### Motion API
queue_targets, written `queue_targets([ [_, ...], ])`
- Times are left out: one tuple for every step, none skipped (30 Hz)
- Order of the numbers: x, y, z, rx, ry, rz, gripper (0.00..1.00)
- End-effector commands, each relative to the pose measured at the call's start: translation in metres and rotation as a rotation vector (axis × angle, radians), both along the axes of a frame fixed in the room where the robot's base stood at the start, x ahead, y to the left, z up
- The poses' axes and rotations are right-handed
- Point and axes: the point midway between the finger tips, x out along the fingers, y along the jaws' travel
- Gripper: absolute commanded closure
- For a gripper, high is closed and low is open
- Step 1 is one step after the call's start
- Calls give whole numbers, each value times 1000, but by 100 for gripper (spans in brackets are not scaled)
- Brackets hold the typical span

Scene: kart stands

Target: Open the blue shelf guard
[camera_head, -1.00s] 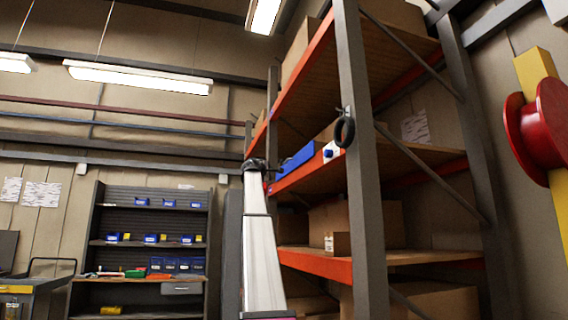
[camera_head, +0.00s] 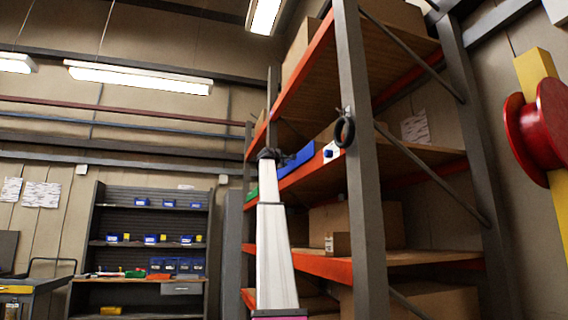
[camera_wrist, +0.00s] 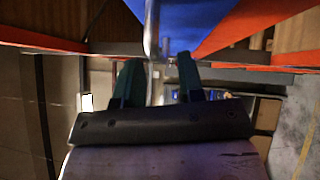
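The blue shelf guard (camera_head: 299,160) is a blue panel along the front of the middle shelf in the head view, its left end partly hidden by my gripper (camera_head: 268,155). In the wrist view the blue surface (camera_wrist: 195,24) fills the top centre, with a grey metal bar (camera_wrist: 150,28) along its left side. My gripper (camera_wrist: 158,78) has its two dark green fingers apart. The bar appears in line with the gap between them; I cannot tell whether they touch it.
The orange-beamed shelving rack (camera_head: 358,170) stands right of my arm, with a black ring (camera_head: 344,131) on its front post. A white box with a blue spot (camera_head: 331,152) is right of the guard. A workbench with blue bins (camera_head: 150,240) stands back left.

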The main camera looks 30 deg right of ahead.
Motion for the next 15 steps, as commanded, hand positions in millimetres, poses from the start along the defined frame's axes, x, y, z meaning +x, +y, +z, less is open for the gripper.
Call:
queue_targets([
  [5,-6,2,0,0,0,64],
  [6,-8,2,1,1,0,64],
  [6,-10,2,1,0,0,64],
  [7,-11,2,1,-1,0,64],
  [7,-12,2,1,-1,0,64],
  [7,-13,2,1,-1,0,64],
  [7,-13,2,1,-1,0,64],
  [7,-13,2,1,-1,0,64],
  [7,-12,2,1,-1,0,64],
  [7,-12,2,1,-1,0,64],
  [7,-12,2,1,-1,0,64],
  [7,-12,2,1,-1,0,64],
  [7,-12,2,1,-1,0,74],
  [7,-12,2,1,-1,0,84],
  [7,-12,2,1,-1,0,97],
])
